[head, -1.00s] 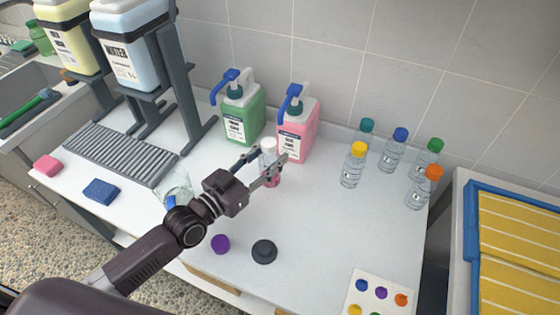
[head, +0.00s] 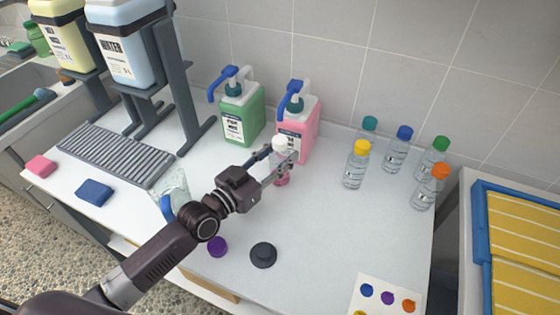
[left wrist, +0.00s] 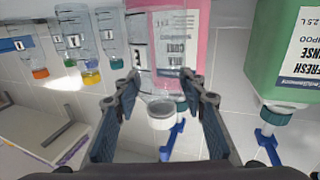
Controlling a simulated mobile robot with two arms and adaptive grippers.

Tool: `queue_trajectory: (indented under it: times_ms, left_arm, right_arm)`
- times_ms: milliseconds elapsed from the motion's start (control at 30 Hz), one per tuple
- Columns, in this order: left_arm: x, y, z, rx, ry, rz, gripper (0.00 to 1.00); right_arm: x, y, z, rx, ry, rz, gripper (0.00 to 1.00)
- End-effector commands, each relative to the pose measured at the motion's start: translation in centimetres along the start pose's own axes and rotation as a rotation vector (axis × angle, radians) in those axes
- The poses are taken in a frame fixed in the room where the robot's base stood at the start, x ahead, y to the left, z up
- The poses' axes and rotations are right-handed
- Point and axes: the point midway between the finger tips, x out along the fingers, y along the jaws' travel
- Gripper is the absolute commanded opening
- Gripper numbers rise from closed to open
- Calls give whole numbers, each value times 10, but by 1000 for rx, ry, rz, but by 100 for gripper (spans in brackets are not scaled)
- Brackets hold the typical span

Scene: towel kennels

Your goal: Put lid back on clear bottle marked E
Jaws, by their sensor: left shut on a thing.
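My left gripper (head: 278,164) is shut around a clear bottle (head: 282,181) in front of the pink pump bottle. The clear bottle's white top (head: 281,143) rises above the fingers. In the left wrist view the bottle (left wrist: 148,50) appears upside down between the two fingers (left wrist: 162,100), with a dark mark resembling an E. Its white top (left wrist: 162,114) has a greyer middle; I cannot tell whether it is an open neck. A loose purple lid (head: 217,246) lies on the counter near my forearm, left of a black round piece (head: 263,255). My right gripper is not in view.
The pink (head: 301,125) and green (head: 241,115) pump bottles stand by the wall. A card with coloured dots (head: 383,290) lies at the front right.

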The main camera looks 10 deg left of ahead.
Motion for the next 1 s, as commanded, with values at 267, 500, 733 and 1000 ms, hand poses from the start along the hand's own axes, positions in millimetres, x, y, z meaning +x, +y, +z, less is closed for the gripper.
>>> queue_trajectory:
  times_ms: [267, 500, 733, 1000]
  left_arm:
    - [0, 0, 5, 0, 2, 0, 0]
    - [0, 0, 9, 0, 0, 0, 40]
    - [0, 0, 9, 0, 0, 0, 56]
    - [0, 0, 3, 0, 1, 0, 56]
  right_arm:
    - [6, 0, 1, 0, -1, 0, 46]
    - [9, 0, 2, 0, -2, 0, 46]
    - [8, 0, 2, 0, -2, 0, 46]
    - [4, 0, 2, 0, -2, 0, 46]
